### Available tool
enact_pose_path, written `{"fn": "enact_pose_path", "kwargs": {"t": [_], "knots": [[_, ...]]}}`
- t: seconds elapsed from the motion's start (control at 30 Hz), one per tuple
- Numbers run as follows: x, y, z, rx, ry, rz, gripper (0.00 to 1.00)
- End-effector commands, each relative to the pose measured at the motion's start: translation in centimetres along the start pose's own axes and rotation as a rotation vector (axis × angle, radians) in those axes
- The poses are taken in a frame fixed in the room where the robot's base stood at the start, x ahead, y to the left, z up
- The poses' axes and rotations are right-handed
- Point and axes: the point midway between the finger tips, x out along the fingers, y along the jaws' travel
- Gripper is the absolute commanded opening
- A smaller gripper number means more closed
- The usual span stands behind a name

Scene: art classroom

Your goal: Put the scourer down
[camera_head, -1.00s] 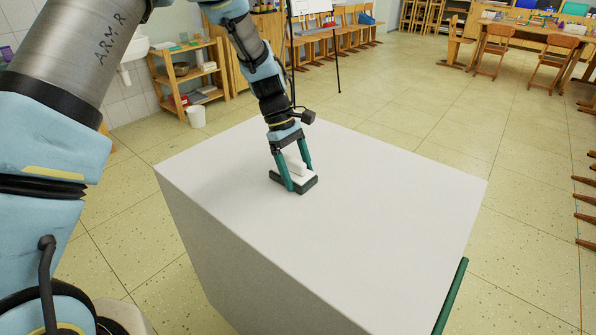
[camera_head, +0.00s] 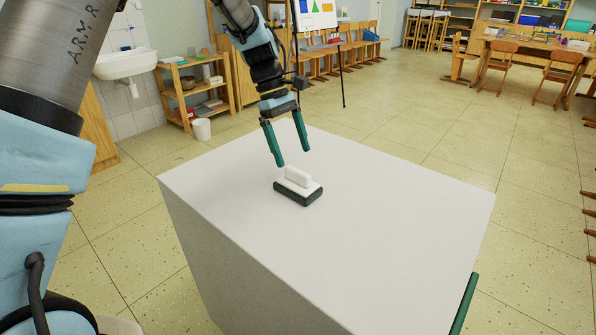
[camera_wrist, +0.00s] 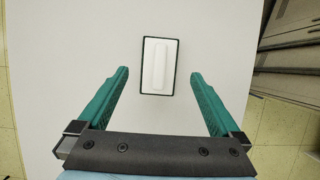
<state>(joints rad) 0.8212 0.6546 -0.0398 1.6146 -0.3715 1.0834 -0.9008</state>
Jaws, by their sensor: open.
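The scourer (camera_head: 298,187) has a white body with a raised grip and a dark green base. It rests flat on the top of a white block-shaped table (camera_head: 390,215). My gripper (camera_head: 292,158) is open and empty above and a little behind it, with its green fingers apart. In the wrist view the scourer (camera_wrist: 159,66) lies ahead of the gap between the two open fingers (camera_wrist: 160,72), touching neither. Nothing hides it.
The white tabletop around the scourer is bare. A white bin (camera_head: 201,129), a wooden shelf (camera_head: 193,92) and a sink (camera_head: 125,64) stand behind at the left. Tables and chairs (camera_head: 558,72) stand at the back right, with open floor between.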

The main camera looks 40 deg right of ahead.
Motion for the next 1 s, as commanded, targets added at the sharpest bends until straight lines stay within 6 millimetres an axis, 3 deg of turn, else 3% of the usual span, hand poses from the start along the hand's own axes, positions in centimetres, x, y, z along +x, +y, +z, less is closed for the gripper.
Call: {"fn": "enact_pose_path", "kwargs": {"t": [0.2,0.47,0.57,0.67,0.73,0.87,0.9,1.0], "knots": [[-2.4,0.0,-0.1,0.0,0.001,0.001,1.0],[-2.8,0.0,-0.1,-0.001,0.001,0.0,1.0],[-3.3,-1.2,-1.1,0.002,0.017,0.01,1.0],[-4.6,-5.0,-4.2,0.021,0.072,0.037,1.0],[-5.7,-9.5,-7.0,0.049,0.135,0.057,1.0],[-7.1,-20.3,-11.0,0.129,0.278,0.067,1.0],[-7.2,-23.5,-11.6,0.157,0.32,0.06,1.0],[-6.8,-30.7,-11.9,0.226,0.408,0.033,1.0]]}}
